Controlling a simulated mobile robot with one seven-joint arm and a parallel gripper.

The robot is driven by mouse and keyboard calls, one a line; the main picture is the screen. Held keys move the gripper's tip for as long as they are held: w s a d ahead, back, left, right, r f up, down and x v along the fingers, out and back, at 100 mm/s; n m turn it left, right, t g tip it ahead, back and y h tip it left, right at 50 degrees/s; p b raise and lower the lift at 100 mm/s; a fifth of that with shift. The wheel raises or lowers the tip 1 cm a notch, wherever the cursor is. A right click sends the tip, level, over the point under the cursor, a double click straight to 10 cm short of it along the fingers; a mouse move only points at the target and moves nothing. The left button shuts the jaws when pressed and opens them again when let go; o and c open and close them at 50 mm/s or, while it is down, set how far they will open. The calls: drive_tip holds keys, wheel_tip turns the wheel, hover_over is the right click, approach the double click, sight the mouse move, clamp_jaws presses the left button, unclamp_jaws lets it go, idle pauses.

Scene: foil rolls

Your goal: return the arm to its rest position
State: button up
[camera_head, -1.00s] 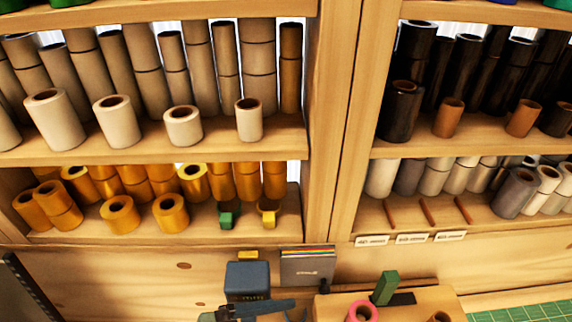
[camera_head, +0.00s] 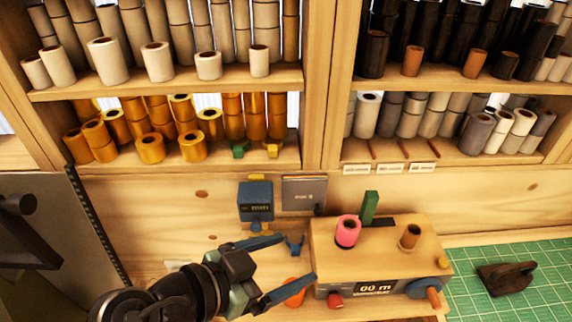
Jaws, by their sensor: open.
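My gripper (camera_head: 296,262) is at the lower middle of the head view. Its two blue fingers are spread wide with nothing between them. My dark arm comes in from the bottom left. The gripper is just left of a wooden machine (camera_head: 385,250) with a display reading "00 m". A pink roll (camera_head: 347,232) stands upright on top of the machine, and a copper-brown roll (camera_head: 410,236) stands there to its right. An orange object (camera_head: 294,291) lies beside the lower finger, partly hidden by it.
Shelves of beige rolls (camera_head: 160,62), gold rolls (camera_head: 150,147) and black rolls (camera_head: 372,54) fill the back. A blue box (camera_head: 256,201) stands behind the gripper. A green block (camera_head: 369,207) rises behind the machine. A dark iron-like tool (camera_head: 506,278) lies on the green mat (camera_head: 465,262).

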drive_tip(key=w+a+r+n+t+y+b, duration=0.1)
drive_tip(key=w+r+n+t+y, duration=0.3)
drive_tip(key=r, duration=0.5)
drive_tip(key=w+r+n+t+y+b, duration=0.1)
drive_tip(key=w+r+t, duration=0.45)
drive_tip(key=r, duration=0.25)
drive_tip(key=s+r+n+t+y, duration=0.2)
drive_tip(key=s+r+t, duration=0.3)
drive_tip(key=r, duration=0.7)
drive_tip(key=s+d+r+n+t+y+b, duration=0.1)
drive_tip(key=s+r+n+t+y, duration=0.1)
drive_tip(key=s+r+n+t, duration=0.2)
wheel_tip(320, 180, up, 8)
drive_tip(key=s+t, duration=0.1)
drive_tip(key=s, duration=0.2)
drive_tip(key=shift+d+y, duration=0.2)
drive_tip(key=shift+y, duration=0.2)
